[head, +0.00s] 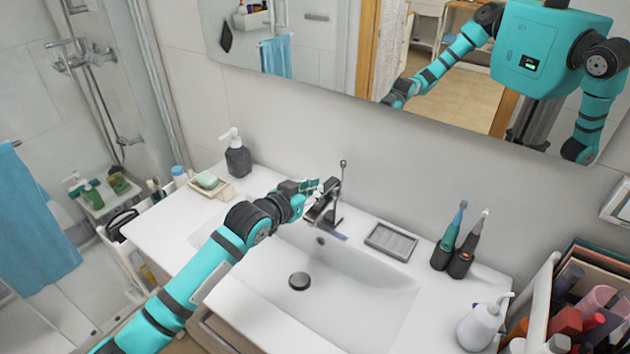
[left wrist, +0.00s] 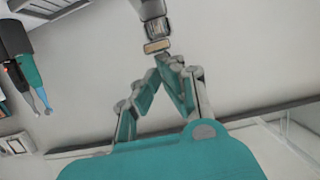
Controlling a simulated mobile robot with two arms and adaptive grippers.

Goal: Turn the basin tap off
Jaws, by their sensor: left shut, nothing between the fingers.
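The basin tap (head: 327,207) is dark grey metal with a thin upright rod, and stands at the back rim of the white basin (head: 365,290). My left gripper (head: 314,186) reaches in from the left, its tips close beside the tap's upper part. In the left wrist view my left gripper (left wrist: 168,62) has its fingertips together with nothing between them. The grey tap (left wrist: 158,28) shows just beyond the tips; I cannot tell whether they touch. No water stream is visible in the basin. My right gripper is not in view.
A soap dish with green soap (head: 207,181) and a dark pump bottle (head: 236,158) stand left of my arm. A grey tray (head: 391,241), toothbrush holders (head: 454,257) and a white pump bottle (head: 482,325) stand on the right. A mirror (head: 345,60) hangs behind.

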